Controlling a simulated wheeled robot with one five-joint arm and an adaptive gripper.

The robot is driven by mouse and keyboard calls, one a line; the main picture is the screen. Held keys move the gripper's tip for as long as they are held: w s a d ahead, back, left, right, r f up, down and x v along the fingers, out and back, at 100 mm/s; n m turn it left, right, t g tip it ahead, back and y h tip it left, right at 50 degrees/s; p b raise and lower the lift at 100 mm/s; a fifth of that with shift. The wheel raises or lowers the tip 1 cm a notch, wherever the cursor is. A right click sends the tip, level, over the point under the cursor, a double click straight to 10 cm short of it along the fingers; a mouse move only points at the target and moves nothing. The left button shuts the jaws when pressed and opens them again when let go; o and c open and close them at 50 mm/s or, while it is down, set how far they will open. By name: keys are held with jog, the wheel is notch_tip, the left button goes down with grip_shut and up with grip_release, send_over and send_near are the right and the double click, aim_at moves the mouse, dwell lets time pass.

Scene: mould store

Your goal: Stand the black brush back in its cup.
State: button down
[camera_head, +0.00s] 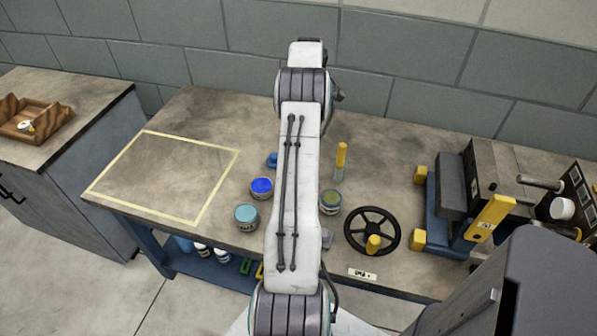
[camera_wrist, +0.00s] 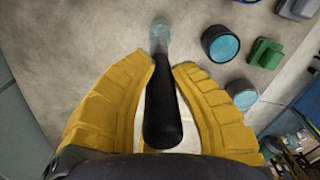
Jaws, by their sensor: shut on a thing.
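The black brush (camera_wrist: 162,110) shows as a thick dark handle in the wrist view. My gripper (camera_wrist: 162,68), with two ridged yellow fingers, is shut on it. The handle's rounded end is toward the camera, and its narrower end points away. A pale, see-through bluish thing (camera_wrist: 160,36) lies in line with that far end. I cannot tell whether it is the cup or the brush's own tip. I cannot make out the cup for certain.
Paint tins stand on the bench: blue (camera_head: 261,186), teal (camera_head: 246,214) and olive (camera_head: 331,200). The taped rectangle (camera_head: 145,133) on the left is empty.

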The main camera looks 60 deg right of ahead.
jog(key=shift+f+p, duration=0.3)
jog(key=shift+f, duration=4.55)
jog(key=shift+f, duration=0.1)
jog(key=c, duration=1.2)
grip_release()
